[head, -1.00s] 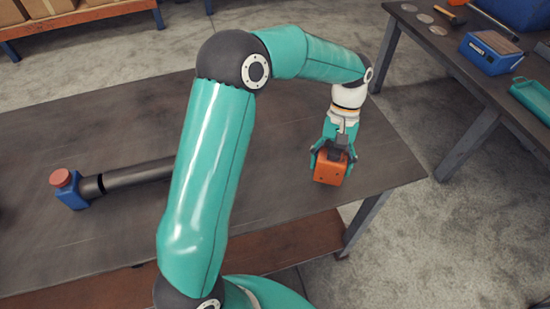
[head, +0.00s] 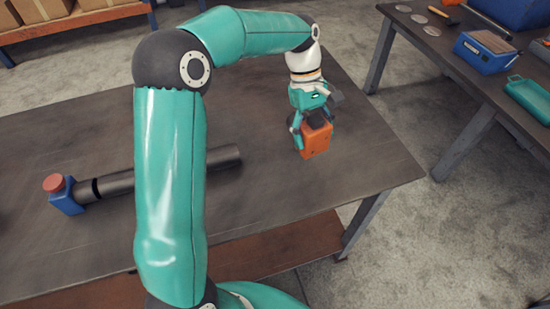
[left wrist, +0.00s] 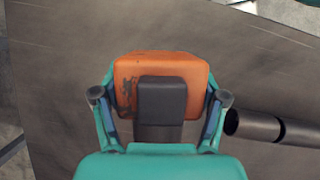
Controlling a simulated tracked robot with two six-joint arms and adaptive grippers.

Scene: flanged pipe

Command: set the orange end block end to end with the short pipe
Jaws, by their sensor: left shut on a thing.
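The orange end block (head: 317,142) is held between the fingers of my left gripper (head: 311,126), over the right part of the table. I cannot tell whether the block touches the table. In the left wrist view the block (left wrist: 135,66) sits between both fingers of the gripper (left wrist: 160,97), with a dark grey part in front of it. The dark pipe (head: 224,157) lies on the table, its free end left of the block and apart from it. My arm hides its middle. The open end of the pipe (left wrist: 233,122) shows right of the gripper in the left wrist view.
A blue block with a red cap (head: 65,197) stands at the pipe's far left end. The dark table (head: 350,180) is clear around the orange block. A second table at the right carries a blue box (head: 487,52) and a teal tray (head: 530,98).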

